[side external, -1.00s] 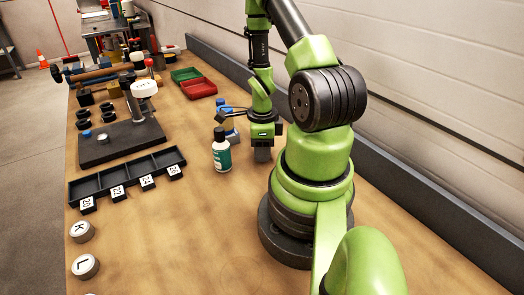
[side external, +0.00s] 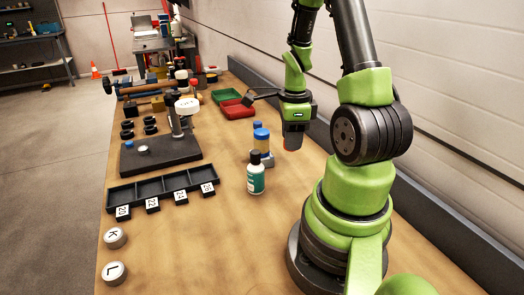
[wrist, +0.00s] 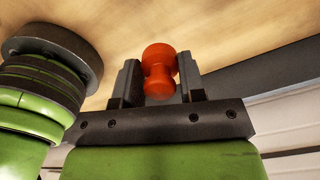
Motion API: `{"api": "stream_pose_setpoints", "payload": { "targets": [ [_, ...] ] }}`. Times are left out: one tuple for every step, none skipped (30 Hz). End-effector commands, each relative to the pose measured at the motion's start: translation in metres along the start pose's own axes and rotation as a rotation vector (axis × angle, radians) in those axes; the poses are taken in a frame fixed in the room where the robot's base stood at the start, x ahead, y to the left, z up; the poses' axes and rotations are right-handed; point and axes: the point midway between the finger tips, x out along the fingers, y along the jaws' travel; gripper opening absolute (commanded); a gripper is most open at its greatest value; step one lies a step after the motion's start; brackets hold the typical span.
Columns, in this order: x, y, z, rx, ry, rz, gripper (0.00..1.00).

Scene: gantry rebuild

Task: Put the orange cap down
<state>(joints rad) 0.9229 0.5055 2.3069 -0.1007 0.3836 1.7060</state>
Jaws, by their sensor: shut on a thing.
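The orange cap (wrist: 159,72), a waisted red-orange piece with a rounded end, sits between the two dark fingers of my gripper (wrist: 160,84) in the wrist view. My gripper is shut on it. In the side view my gripper (side external: 293,146) points down, to the right of the blue-capped container (side external: 261,141) and behind the green-labelled bottle (side external: 256,178).
A red tray (side external: 236,109) and a green tray (side external: 224,97) lie behind my gripper. A black divided tray (side external: 160,187) and a dark stand base (side external: 160,153) are on the left. Bare table lies in front, and a grey rail (side external: 440,207) runs along the wall side.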

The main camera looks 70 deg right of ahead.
Motion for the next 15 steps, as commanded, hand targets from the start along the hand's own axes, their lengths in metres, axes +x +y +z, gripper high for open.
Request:
{"api": "stream_pose_setpoints", "payload": {
  "targets": [
    [-0.006,-0.004,0.013,-0.108,-0.001,-0.006,0.15],
    [-0.009,-0.007,0.021,-0.187,0.0,-0.006,0.15],
    [-0.015,-0.009,0.033,-0.305,0.001,-0.007,0.15],
    [-0.02,-0.01,0.043,-0.4,0.002,-0.008,0.15],
    [-0.025,-0.011,0.054,-0.5,0.004,-0.007,0.15],
    [-0.032,-0.011,0.069,-0.637,0.006,-0.007,0.15],
    [-0.038,-0.01,0.081,-0.742,0.008,-0.007,0.15],
    [-0.044,-0.009,0.092,-0.842,0.009,-0.007,0.15],
    [-0.052,-0.006,0.106,-0.975,0.011,-0.008,0.15],
    [-0.059,-0.003,0.117,-1.07,0.012,-0.006,0.15],
    [-0.064,0.0,0.126,-1.161,0.013,-0.006,0.15],
    [-0.072,0.005,0.138,-1.271,0.014,-0.004,0.15],
    [-0.077,0.008,0.146,-1.349,0.015,-0.004,0.15],
    [-0.082,0.012,0.154,-1.422,0.016,-0.004,0.15],
    [-0.089,0.018,0.163,-1.513,0.016,-0.003,0.15]
  ]
}}
